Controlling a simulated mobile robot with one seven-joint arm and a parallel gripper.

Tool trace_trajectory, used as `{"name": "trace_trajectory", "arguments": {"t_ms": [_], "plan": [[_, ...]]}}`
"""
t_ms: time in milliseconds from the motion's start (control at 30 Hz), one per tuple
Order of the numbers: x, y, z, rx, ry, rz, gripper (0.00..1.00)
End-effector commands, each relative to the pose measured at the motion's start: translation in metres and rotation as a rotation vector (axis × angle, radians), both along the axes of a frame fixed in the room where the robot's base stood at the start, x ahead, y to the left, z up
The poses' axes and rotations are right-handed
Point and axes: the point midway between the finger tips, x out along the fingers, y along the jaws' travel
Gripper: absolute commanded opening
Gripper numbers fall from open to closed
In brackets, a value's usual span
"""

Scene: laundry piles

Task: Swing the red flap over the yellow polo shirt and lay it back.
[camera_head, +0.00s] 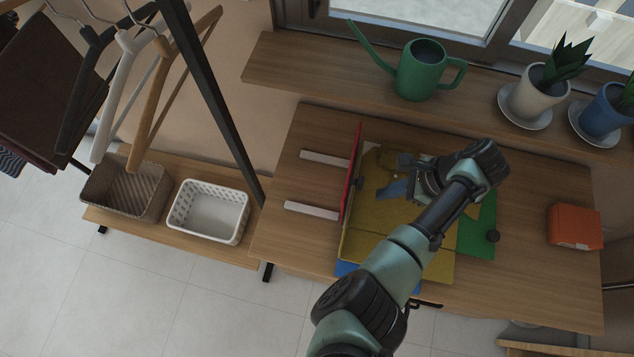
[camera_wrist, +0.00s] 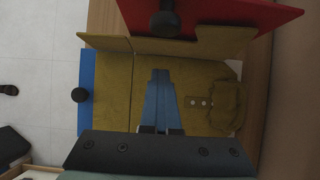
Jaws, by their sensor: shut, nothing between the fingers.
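The red flap (camera_head: 352,170) stands nearly upright along the left side of the folding board in the head view. Its dark knob (camera_wrist: 165,18) faces my gripper in the wrist view, where the red panel (camera_wrist: 225,15) fills the top. The yellow polo shirt (camera_head: 385,230) lies on the board; its collar and buttons show at right in the wrist view (camera_wrist: 222,100). A yellow strip of it (camera_wrist: 155,46) lies along the foot of the flap. My gripper (camera_head: 384,190) is shut and empty, over the shirt and right of the flap; its blue fingers (camera_wrist: 160,76) point toward the flap.
Two pale bars (camera_head: 325,159) lie on the table left of the flap. The green flap (camera_head: 480,222) lies flat at right, and a blue panel (camera_head: 346,268) shows at the front. An orange box (camera_head: 574,227) stands at far right. A watering can (camera_head: 420,72) is on the sill behind.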

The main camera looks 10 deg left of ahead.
Motion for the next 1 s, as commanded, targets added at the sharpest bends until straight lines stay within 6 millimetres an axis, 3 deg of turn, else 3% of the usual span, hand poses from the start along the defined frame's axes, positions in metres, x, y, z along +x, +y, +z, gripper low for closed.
{"name": "trace_trajectory", "arguments": {"t_ms": [1000], "plan": [[0.0, 0.014, 0.008, -0.034, 0.002, 0.003, 0.0]]}}
